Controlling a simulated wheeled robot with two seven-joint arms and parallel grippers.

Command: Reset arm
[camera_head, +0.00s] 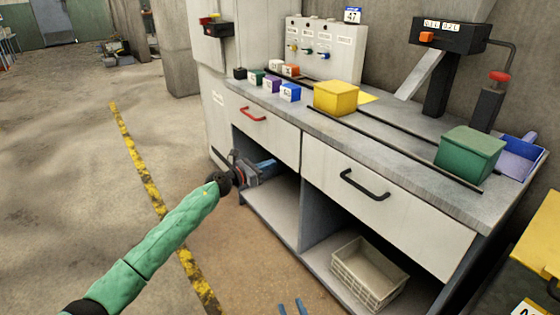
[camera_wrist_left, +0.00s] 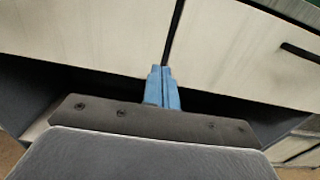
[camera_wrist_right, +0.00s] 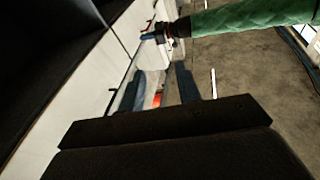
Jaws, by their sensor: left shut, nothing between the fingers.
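My left arm, in a green sleeve, reaches in from the left in the head view. My left gripper (camera_head: 266,166) is shut and empty, in front of the open left bay of the workbench, below the drawer with the red handle (camera_head: 253,114). In the left wrist view its blue fingers (camera_wrist_left: 161,72) are together against the pale drawer fronts behind. My right gripper (camera_head: 292,307) shows only its blue fingertips at the bottom edge of the head view. In the right wrist view its fingers (camera_wrist_right: 160,88) stand apart with nothing held between them.
The workbench top (camera_head: 310,123) holds a yellow box (camera_head: 336,98), a green box (camera_head: 469,154), a purple bin (camera_head: 520,158), small coloured blocks and a dark press (camera_head: 440,75). A pale crate (camera_head: 369,274) sits on the lower shelf.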

